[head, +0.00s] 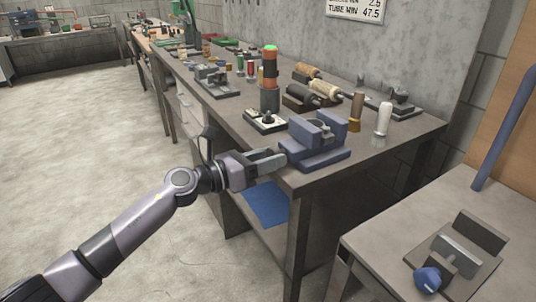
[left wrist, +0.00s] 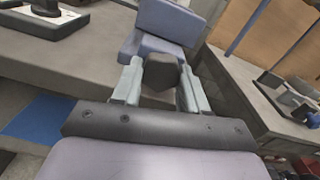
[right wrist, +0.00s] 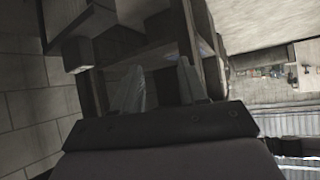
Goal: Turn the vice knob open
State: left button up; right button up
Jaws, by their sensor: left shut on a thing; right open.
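The blue vice (head: 330,155) sits at the near corner of the long workbench, with a grey ring-like part between its jaws. My left gripper (head: 274,160) reaches the vice's front end from the left. In the left wrist view its knob (left wrist: 161,74) is dark and faceted, and it sits between the two pale fingers of my left gripper (left wrist: 160,88), which are shut on it. The blue vice body (left wrist: 165,28) is just beyond. In the head view the fingers mostly hide the knob. My right gripper (right wrist: 165,85) is open and empty, seen only in its own wrist view.
A black and orange tube stack (head: 269,80) stands behind the vice. A second table (head: 385,235) at the right carries another vice-like fixture with a blue knob (head: 427,280). Open floor (head: 90,140) lies to the left.

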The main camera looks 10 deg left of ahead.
pick_arm(q)
jog(key=n+p, duration=0.2)
jog(key=n, duration=0.2)
jog(key=shift+n+p, duration=0.3)
jog(key=shift+p, duration=0.05)
dwell(0.4)
jog(key=o, duration=1.1)
jog(key=shift+c, duration=0.2)
